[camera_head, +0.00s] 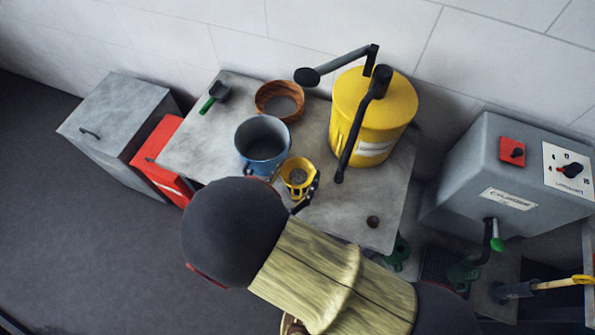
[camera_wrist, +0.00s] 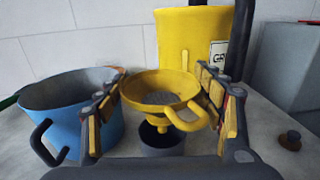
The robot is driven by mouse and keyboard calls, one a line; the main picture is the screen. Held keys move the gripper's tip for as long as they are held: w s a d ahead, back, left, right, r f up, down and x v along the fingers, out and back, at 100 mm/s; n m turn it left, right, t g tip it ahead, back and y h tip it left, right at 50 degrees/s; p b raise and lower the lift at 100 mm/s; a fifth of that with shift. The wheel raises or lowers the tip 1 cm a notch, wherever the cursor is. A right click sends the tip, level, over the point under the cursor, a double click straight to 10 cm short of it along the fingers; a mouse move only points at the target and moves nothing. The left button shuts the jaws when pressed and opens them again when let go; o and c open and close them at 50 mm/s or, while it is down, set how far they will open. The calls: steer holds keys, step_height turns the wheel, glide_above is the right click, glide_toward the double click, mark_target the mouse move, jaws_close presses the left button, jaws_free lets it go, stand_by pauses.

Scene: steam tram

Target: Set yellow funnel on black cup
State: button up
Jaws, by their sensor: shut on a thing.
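The yellow funnel (camera_wrist: 160,88) is held between the two fingers of my gripper (camera_wrist: 162,92), bowl up and roughly upright, its handle pointing toward the camera. The black cup (camera_wrist: 160,146) stands on the table directly below it in the wrist view. The funnel's spout overlaps the cup's mouth; I cannot tell whether its tip is inside or just above the rim. In the head view the funnel (camera_head: 298,172) shows right of a blue pot, and the cup is hidden under it.
The blue pot (camera_head: 262,143) stands close left of the funnel. A wooden bowl (camera_head: 279,100), a green-handled scoop (camera_head: 213,97) and a large yellow canister (camera_head: 372,115) with a dark lever are on the grey table (camera_head: 195,142). A small dark knob (camera_head: 373,221) is at front right.

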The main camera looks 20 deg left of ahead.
mark_target(297, 181)
steer(key=shift+f+b, duration=1.35)
steer(key=shift+f, duration=1)
stand_by(0.4)
steer(key=o, duration=1.2)
steer(key=shift+s, duration=0.15)
